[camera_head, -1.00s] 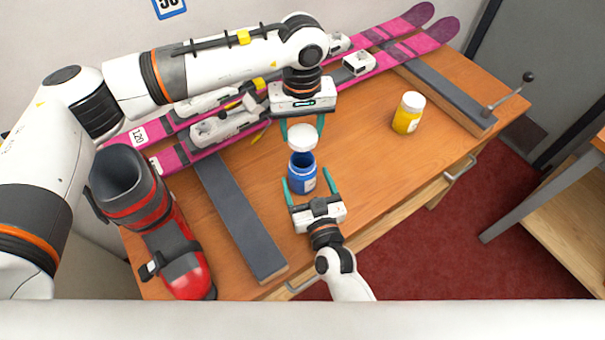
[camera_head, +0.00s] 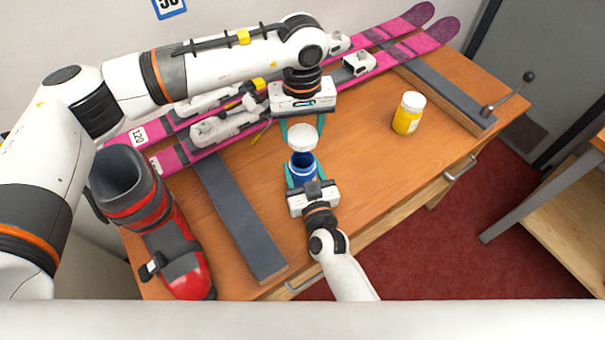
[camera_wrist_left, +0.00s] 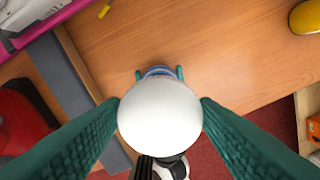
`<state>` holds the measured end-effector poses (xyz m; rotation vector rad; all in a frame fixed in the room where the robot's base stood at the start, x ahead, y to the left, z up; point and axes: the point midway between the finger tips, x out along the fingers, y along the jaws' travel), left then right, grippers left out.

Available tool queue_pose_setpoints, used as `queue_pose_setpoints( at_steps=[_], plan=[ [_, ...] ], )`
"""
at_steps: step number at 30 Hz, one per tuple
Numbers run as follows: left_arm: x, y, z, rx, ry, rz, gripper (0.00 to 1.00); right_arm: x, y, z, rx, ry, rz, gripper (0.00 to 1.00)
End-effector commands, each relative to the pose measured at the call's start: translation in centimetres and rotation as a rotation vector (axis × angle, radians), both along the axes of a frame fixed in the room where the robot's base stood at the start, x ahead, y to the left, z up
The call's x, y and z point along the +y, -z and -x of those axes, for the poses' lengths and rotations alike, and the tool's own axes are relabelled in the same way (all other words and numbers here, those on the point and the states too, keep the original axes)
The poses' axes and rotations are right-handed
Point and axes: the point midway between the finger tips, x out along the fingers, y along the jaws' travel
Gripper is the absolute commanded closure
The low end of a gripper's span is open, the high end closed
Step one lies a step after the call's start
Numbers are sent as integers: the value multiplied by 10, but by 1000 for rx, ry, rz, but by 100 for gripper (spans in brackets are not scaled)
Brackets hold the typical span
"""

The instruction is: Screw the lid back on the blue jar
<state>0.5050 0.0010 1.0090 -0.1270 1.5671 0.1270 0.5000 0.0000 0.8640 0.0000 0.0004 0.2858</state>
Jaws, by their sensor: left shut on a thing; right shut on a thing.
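The blue jar (camera_head: 303,167) stands open and upright on the bench, with its dark mouth showing. My right gripper (camera_head: 302,178) is shut on the blue jar from the front, and its body hides the jar's lower part. My left gripper (camera_head: 302,135) points down and is shut on the white lid (camera_head: 303,137), held above and slightly behind the jar's mouth, apart from it. In the left wrist view the lid (camera_wrist_left: 160,117) sits between the two green fingers and covers most of the jar (camera_wrist_left: 158,71).
A yellow jar with a white lid (camera_head: 409,113) stands to the right. Pink skis (camera_head: 200,145) lie along the back. A red ski boot (camera_head: 160,230) stands at the left. Dark bars (camera_head: 240,215) lie on the bench (camera_head: 375,180), clear between the jars.

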Motion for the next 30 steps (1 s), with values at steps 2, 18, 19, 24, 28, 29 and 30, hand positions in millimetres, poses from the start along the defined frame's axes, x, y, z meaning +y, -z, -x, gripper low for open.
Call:
queue_pose_setpoints(
  at_steps=[2, 18, 19, 24, 28, 29, 30],
  plan=[
    [0, 0, 0, 0, 0, 0, 66, 0, 0, 0, 0, 0, 0, 83],
    [0, 50, 1, -1, 0, -1, 66, 0, 0, 0, 0, 0, 0, 84],
    [0, 50, 0, -1, 0, 0, 66, 0, 0, 0, 0, 0, 0, 84],
    [0, 50, 0, -1, 0, 0, 66, 0, 0, 0, 0, 0, 0, 84],
    [0, 50, 0, -1, 0, 0, 66, 0, 0, 0, 0, 0, 0, 84],
    [0, 50, 0, -1, 0, 0, 66, 0, 0, 0, 0, 0, 0, 84],
    [0, 50, 0, -1, 0, 0, 66, 0, 0, 0, 0, 0, 0, 84]
  ],
)
